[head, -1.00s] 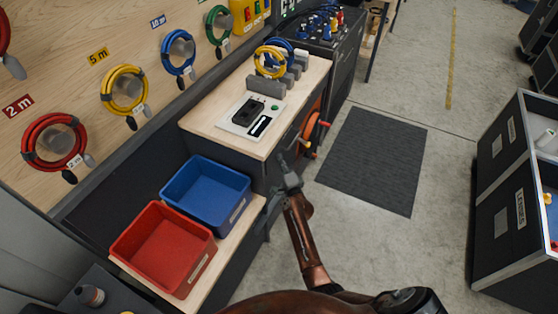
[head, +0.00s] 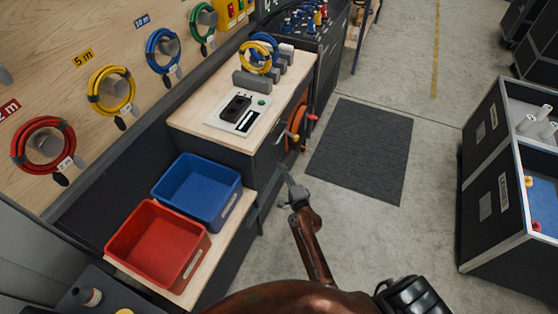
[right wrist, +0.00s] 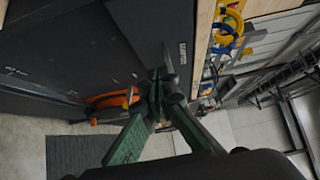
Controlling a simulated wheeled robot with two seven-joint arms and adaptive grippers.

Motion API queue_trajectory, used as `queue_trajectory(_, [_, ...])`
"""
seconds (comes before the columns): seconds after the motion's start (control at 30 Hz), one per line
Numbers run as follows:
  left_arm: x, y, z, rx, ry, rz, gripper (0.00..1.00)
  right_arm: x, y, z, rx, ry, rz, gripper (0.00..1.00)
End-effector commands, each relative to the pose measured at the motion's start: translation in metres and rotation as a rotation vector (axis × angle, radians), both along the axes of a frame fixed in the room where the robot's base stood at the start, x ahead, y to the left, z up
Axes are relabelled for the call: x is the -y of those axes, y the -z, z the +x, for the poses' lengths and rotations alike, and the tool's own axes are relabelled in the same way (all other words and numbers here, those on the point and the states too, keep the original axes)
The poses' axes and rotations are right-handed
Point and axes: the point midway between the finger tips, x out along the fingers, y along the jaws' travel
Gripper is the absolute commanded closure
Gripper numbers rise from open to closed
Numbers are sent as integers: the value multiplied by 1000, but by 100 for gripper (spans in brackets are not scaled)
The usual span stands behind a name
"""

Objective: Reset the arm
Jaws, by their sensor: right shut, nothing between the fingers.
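My right arm reaches up from the bottom of the head view. Its gripper (head: 288,180) is in front of the dark bench side, right of the totes and over the floor. In the right wrist view the green fingers of this gripper (right wrist: 160,78) meet at their tips. It is shut and holds nothing. The dark cabinet front and an orange cable reel (right wrist: 108,100) lie beyond the fingertips. I cannot tell whether the fingers touch the cabinet. My left gripper is not in view.
A red tote (head: 158,245) and a blue tote (head: 198,190) stand on the low shelf at left. The bench top (head: 190,112) holds a tester (head: 242,112) and a cable rack. A dark mat (head: 360,150) lies on clear floor. A black case (head: 490,190) stands at right.

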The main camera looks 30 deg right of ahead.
Motion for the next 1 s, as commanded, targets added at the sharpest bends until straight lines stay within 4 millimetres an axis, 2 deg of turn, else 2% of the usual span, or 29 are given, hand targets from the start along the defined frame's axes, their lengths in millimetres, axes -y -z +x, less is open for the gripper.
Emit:
queue_trajectory(0.13, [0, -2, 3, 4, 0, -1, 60, -1, 0, -16, 0, 0, -1, 100])
queue_trajectory(0.43, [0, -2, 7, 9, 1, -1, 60, -3, 0, -20, 0, -1, -1, 100])
queue_trajectory(0.5, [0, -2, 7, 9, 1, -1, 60, -4, 5, -21, -9, -3, -8, 100])
queue_trajectory(0.57, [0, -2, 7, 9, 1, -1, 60, -6, 18, -24, -34, -10, -30, 100])
queue_trajectory(0.67, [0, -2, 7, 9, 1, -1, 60, -11, 59, -36, -117, -36, -102, 100])
queue_trajectory(0.77, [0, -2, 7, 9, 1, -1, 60, -20, 121, -60, -241, -84, -216, 100])
queue_trajectory(0.8, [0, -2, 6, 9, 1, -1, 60, -24, 147, -73, -295, -108, -268, 100])
queue_trajectory(0.87, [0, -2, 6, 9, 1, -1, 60, -29, 186, -94, -374, -150, -345, 100])
queue_trajectory(1.0, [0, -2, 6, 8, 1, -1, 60, -37, 269, -154, -547, -263, -519, 100])
